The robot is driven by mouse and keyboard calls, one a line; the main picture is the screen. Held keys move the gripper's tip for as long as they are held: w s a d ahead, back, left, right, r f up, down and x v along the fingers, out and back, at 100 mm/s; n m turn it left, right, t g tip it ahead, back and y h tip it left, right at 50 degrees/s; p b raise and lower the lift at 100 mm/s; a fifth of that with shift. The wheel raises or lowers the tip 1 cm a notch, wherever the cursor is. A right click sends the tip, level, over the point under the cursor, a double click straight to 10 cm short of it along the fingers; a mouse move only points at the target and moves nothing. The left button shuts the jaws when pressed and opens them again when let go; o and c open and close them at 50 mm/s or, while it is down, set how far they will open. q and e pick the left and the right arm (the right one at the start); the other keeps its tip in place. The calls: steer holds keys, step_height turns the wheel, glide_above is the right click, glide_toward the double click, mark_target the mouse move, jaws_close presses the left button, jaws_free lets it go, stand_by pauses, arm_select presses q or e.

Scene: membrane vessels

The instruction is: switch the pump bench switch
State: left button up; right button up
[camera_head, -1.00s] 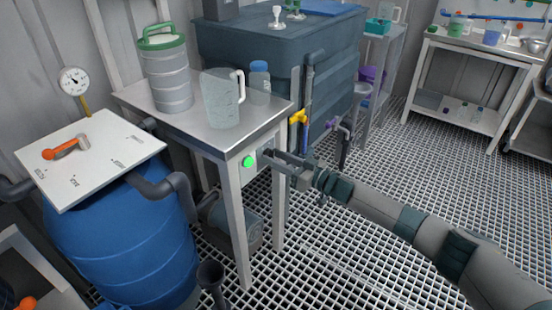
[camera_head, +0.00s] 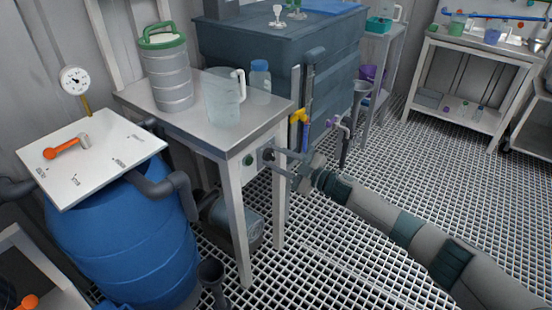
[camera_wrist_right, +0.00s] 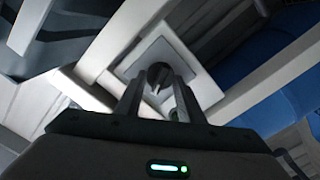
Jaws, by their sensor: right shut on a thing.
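The pump bench switch is a dark round knob (camera_head: 268,154) on the front of the steel-topped bench (camera_head: 205,130). In the right wrist view the black knob (camera_wrist_right: 158,75) sits on a pale square plate, between the fingertips. My right gripper (camera_head: 277,161) comes in from the right and is shut on the knob, its fingers partly hiding it. In the right wrist view the two fingers of the gripper (camera_wrist_right: 157,92) flank the knob. Beside the knob is a round green lamp (camera_head: 249,160), now dark. My left gripper is not in view.
A banded canister (camera_head: 166,75), a clear jug (camera_head: 222,100) and a blue-capped bottle (camera_head: 260,80) stand on the bench. A blue drum (camera_head: 120,245) is at the left. Pipes with a yellow valve (camera_head: 298,117) run close behind my gripper.

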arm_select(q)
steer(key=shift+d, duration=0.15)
arm_select(e)
steer(key=shift+n, duration=0.7)
steer(key=shift+f, duration=0.1)
steer(key=o, duration=1.1)
steer(key=shift+c, duration=0.2)
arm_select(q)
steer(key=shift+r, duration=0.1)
arm_select(e)
steer(key=shift+s+d, duration=0.1)
steer(key=shift+d, duration=0.05)
steer(key=shift+s+d, duration=0.35)
steer(key=shift+d, duration=0.15)
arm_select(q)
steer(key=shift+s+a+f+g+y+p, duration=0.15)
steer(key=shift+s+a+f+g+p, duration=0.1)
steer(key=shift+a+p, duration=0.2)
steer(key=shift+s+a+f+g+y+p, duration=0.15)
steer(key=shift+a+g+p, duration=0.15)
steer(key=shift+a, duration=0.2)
arm_select(e)
steer(key=v, duration=1.6)
